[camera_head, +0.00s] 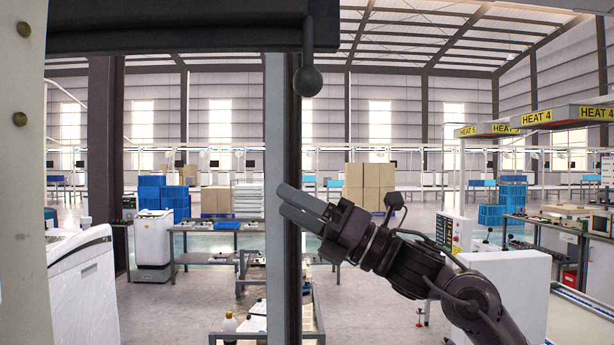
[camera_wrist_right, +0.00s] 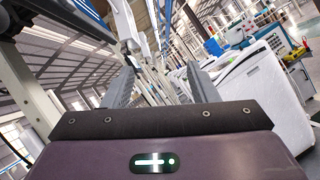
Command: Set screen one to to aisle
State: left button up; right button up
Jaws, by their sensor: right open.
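No screen marked as one can be told for sure. Close in front, in the head view, stands a frame with a dark top beam (camera_head: 180,32), a grey and dark upright post (camera_head: 280,130) and a black ball knob (camera_head: 308,81) on a short stem. It may be part of a screen. My right gripper (camera_head: 284,201) is open, its fingertips at the post in the picture, below the knob. I cannot tell whether they touch it. In the right wrist view the two fingers (camera_wrist_right: 161,74) stand apart, with nothing clearly held between them. My left gripper is not in view.
A pale panel with bolts (camera_head: 22,220) fills the left edge. Behind are a white machine (camera_head: 82,285), a white cabinet (camera_head: 153,240), a workbench (camera_head: 215,228) and stacked cartons (camera_head: 368,185). A white console (camera_head: 510,285) stands behind my right arm. Grey floor (camera_head: 375,305) is open mid-picture.

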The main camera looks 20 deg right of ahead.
aim_at(309, 82)
jog(key=s+d+r+n+g+y, duration=0.3)
jog(key=s+d+r+n+g, duration=0.2)
jog(key=s+r+n+g, duration=0.55)
jog(key=a+r+n+t+p, duration=0.1)
jog(key=a+r+p, duration=0.1)
jog(key=a, duration=0.1)
jog(key=a+r+n+t+p, duration=0.1)
jog(key=a+r, duration=0.2)
jog(key=shift+r+p, duration=0.1)
jog(key=shift+p, duration=0.3)
jog(key=shift+a, duration=0.35)
jog(key=shift+c, duration=0.4)
grip_shut()
